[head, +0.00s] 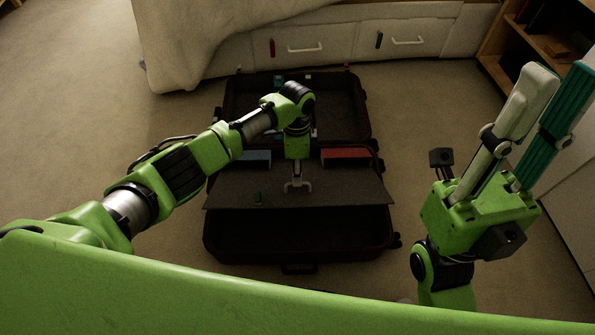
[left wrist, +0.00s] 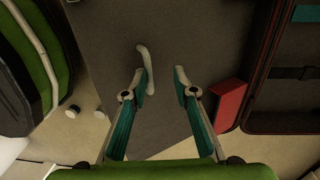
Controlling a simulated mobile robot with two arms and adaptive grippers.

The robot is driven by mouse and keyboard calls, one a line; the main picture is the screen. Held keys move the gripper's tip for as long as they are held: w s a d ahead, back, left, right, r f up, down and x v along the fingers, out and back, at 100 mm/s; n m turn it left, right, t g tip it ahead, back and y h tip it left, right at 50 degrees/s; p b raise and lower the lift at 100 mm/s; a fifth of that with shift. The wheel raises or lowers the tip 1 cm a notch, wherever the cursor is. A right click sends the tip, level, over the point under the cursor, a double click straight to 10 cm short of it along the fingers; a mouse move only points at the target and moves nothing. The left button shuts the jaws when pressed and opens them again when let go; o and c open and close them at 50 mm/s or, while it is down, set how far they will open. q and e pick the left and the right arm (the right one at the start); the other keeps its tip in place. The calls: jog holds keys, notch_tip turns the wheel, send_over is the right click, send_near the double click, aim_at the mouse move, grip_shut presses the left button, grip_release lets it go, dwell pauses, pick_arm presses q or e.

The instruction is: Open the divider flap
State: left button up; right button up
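The open suitcase (head: 368,120) lies on the floor ahead of me. Its grey divider flap (head: 345,190) spans the near half; dark interior shows in front of the flap's near edge. My left gripper (head: 297,186) points down at the middle of the flap. In the left wrist view this gripper (left wrist: 161,78) is open, with the grey flap (left wrist: 200,35) behind its fingers. A pale curved bar (left wrist: 148,68) shows by the left fingertip; I cannot tell whether they touch. My right gripper (head: 556,84) is raised at the right, open and empty, away from the suitcase.
A red box (head: 345,156) and a blue item (head: 257,158) sit by the flap's far edge. White drawers (head: 340,40), a draped cloth (head: 205,35) and a wooden shelf (head: 520,60) stand behind. Carpet is clear at the left.

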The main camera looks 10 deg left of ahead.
pick_arm(q)
jog(key=shift+a, duration=0.1)
dwell(0.3)
jog(key=shift+r, duration=0.3)
notch_tip(320, 180, up, 11)
jog(key=w, duration=0.1)
jog(key=shift+w+a+r, duration=0.15)
jog(key=shift+w, duration=0.05)
dwell(0.3)
